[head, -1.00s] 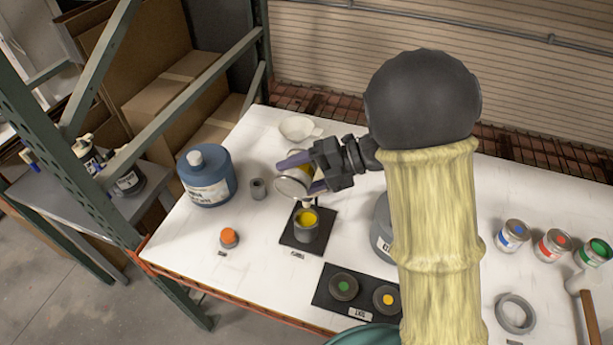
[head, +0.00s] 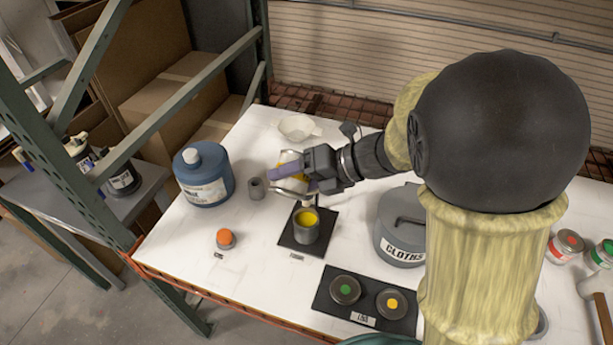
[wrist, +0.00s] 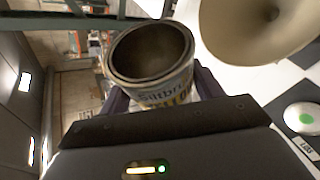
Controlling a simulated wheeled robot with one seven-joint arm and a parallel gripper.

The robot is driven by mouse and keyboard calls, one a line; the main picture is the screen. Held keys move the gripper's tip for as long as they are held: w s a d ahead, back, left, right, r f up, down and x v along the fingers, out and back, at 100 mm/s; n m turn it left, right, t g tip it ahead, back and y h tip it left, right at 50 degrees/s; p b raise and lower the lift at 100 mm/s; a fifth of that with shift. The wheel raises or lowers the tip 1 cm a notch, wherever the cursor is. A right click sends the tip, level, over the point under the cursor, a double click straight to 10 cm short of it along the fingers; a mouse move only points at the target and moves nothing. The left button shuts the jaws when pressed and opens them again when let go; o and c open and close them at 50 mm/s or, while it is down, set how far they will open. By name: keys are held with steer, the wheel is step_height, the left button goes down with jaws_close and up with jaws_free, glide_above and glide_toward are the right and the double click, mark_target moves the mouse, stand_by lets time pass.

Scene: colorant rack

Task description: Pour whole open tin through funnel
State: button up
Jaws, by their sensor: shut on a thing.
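My gripper (head: 287,181), with purple fingers, is shut on a tin with a white and yellow label (head: 290,159). It holds the tin above and just behind a grey pot with yellow contents (head: 306,236). The pot stands on a black mat (head: 288,240). In the wrist view the tin (wrist: 165,83) is tilted with its open mouth in sight; the inside looks dark and I see no paint there. A cream funnel-shaped cone (wrist: 245,38) with a dark hole is close beside it. A pale funnel-like vessel (head: 299,128) lies at the back of the table; I cannot tell whether it is that cone.
A grey CLOTHS bin (head: 397,235) is right of the mat. An orange-topped item (head: 226,238) and a black pad (head: 362,299) with green and yellow discs are in front. Several tins stand far right.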

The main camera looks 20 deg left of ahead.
mark_target(289, 195)
steer(key=shift+r+n+t+b, duration=0.1)
steer(key=shift+n+t+b, duration=0.3)
steer(key=shift+b, duration=0.15)
steer(key=f+t+b, duration=0.1)
steer(key=b, duration=0.2)
steer(key=shift+n, duration=0.4)
steer(key=shift+s+r+n+t+b, duration=0.15)
steer(key=shift+r+n+t+b, duration=0.25)
steer(key=shift+b, duration=0.7)
steer(key=s+f+n+t+b, duration=0.1)
steer(key=b, duration=0.2)
steer(key=s+n+t+b, duration=0.1)
steer(key=b, duration=0.3)
steer(key=shift+s+a+f+b, duration=0.1)
steer(key=shift+a+f+b, duration=0.05)
steer(key=shift+f+b, duration=0.2)
step_height(289, 195, down, 7)
steer(key=s+n+t+b, duration=0.2)
steer(key=b, duration=1.1)
steer(key=shift+f+t+b, duration=0.15)
steer(key=shift+t+b, duration=0.15)
steer(key=shift+b, duration=0.05)
steer(key=shift+a+n, duration=0.1)
steer(key=shift+n, duration=0.2)
steer(key=shift+a, duration=0.1)
